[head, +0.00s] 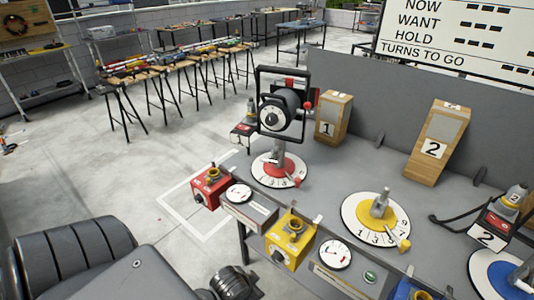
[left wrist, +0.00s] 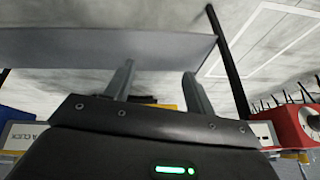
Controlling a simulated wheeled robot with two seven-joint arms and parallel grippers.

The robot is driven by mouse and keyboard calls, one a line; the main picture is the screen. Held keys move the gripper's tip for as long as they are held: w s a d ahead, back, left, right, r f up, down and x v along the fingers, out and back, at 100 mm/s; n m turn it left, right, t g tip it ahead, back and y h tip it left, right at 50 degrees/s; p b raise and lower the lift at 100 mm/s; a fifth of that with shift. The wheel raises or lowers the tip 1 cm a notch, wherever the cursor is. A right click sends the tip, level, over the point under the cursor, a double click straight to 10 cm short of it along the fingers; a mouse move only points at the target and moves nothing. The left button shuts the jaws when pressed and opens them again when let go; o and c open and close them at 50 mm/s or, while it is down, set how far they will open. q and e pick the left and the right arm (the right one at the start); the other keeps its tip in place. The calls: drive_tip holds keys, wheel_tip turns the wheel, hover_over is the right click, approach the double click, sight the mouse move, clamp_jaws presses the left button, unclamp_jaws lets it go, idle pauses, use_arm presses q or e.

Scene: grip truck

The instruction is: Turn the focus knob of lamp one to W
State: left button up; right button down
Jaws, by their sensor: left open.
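Lamp one (head: 281,90) is a black lamp head in a square frame, standing on a post over a red dial plate (head: 265,172) in the head view. A round dial with a white face and black centre (head: 271,118) is on its near side, and a small red knob (head: 308,105) is at its right. I cannot read the letters or tell which of these is the focus knob. My left gripper (left wrist: 158,70) shows in the left wrist view, its two fingers apart with nothing between them. The lamp is not seen there. My right gripper is not in view.
A red box (head: 211,187) and a yellow box (head: 290,240) line the grey table's front edge. A yellow dial plate (head: 352,208) stands right of lamp one. Wooden blocks numbered 1 (head: 333,118) and 2 (head: 436,145) stand behind. Open floor (head: 150,190) lies left.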

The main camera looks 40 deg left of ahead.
use_arm(q)
drive_tip(key=w+a+r+t+y, duration=0.1)
drive_tip(key=w+a+r+t, duration=0.3)
drive_tip(key=r, duration=0.4)
drive_tip(key=w+a+r+t+y, duration=0.1)
drive_tip(key=w+a+r, duration=0.3)
drive_tip(key=w+r, duration=0.35)
drive_tip(key=n+t+y, duration=0.1)
drive_tip(key=t, duration=0.6)
approach(270, 121)
drive_tip(key=shift+n, duration=0.3)
drive_tip(key=p+x, duration=0.2)
drive_tip(key=x, duration=0.5)
drive_tip(key=shift+p, duration=0.35)
drive_tip(key=shift+w+a+f, duration=0.1)
drive_tip(key=shift+w+a, duration=0.05)
drive_tip(key=shift+w, duration=0.4)
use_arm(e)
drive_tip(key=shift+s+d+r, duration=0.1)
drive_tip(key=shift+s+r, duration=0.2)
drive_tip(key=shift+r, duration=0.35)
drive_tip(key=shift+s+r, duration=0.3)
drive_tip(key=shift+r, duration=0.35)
use_arm(q)
drive_tip(key=c, duration=1)
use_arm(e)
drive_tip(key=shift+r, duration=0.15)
